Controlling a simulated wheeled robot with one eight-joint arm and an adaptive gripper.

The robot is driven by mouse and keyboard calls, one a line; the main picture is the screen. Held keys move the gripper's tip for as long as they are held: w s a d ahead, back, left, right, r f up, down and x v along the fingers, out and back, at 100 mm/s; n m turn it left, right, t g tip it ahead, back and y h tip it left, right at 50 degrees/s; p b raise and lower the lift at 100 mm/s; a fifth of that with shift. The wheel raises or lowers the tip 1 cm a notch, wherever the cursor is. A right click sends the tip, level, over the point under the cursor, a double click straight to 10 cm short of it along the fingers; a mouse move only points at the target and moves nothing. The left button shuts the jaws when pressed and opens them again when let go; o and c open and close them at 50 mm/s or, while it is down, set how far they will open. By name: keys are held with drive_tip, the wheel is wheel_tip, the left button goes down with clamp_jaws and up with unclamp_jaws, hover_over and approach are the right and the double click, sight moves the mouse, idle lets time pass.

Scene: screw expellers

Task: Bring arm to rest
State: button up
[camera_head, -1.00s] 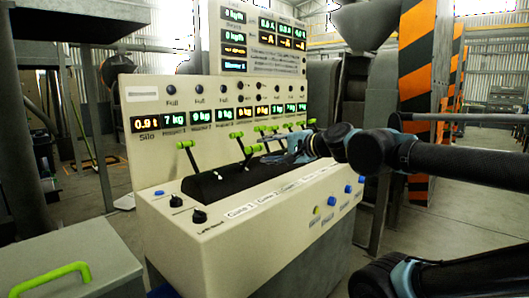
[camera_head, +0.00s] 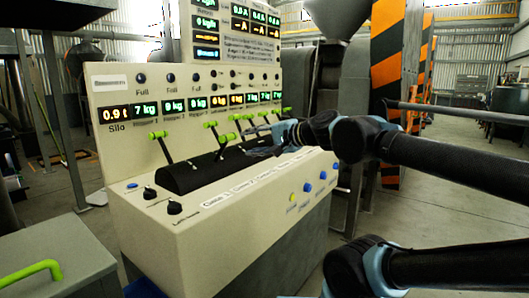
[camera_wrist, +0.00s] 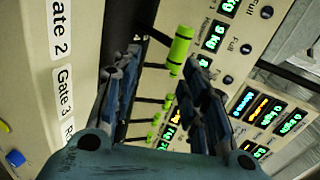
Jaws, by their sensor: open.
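My gripper (camera_head: 262,141) is open, in front of the row of levers on the console (camera_head: 240,225). In the wrist view its two dark blue fingers (camera_wrist: 160,78) stand apart. A green lever handle (camera_wrist: 180,48) shows in the gap near the fingertips, and I cannot tell how deep it lies between them. Nothing is seen gripped. More green-handled levers (camera_head: 158,134) stand along the black lever housing (camera_head: 190,173). My arm reaches in from the right.
The console front carries black knobs (camera_head: 174,207), blue buttons (camera_head: 308,188) and labels close below my gripper. The display panel (camera_head: 185,95) rises behind the levers. A striped pillar (camera_head: 385,75) and grey machinery stand behind my arm. A grey box with a green handle (camera_head: 30,270) is lower left.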

drive_tip(key=s+d+f+n+g+h, duration=0.1)
drive_tip(key=d+f+n+g+h, duration=0.3)
drive_tip(key=d+f, duration=0.65)
drive_tip(key=s+d+f+n+h, duration=0.2)
drive_tip(key=d+f+h, duration=0.45)
drive_tip(key=f, duration=0.65)
drive_tip(key=s+d+f+g+h, duration=0.1)
drive_tip(key=s+d+f, duration=0.1)
drive_tip(key=d, duration=0.3)
drive_tip(key=s+d+f+g+h, duration=0.1)
drive_tip(key=s+d+f, duration=0.2)
drive_tip(key=d, duration=0.2)
drive_tip(key=shift+d+f, duration=0.3)
drive_tip(key=shift+w, duration=0.1)
drive_tip(key=shift+w+f, duration=0.2)
drive_tip(key=shift+w, duration=0.2)
drive_tip(key=shift+a, duration=0.1)
drive_tip(key=shift+c, duration=0.8)
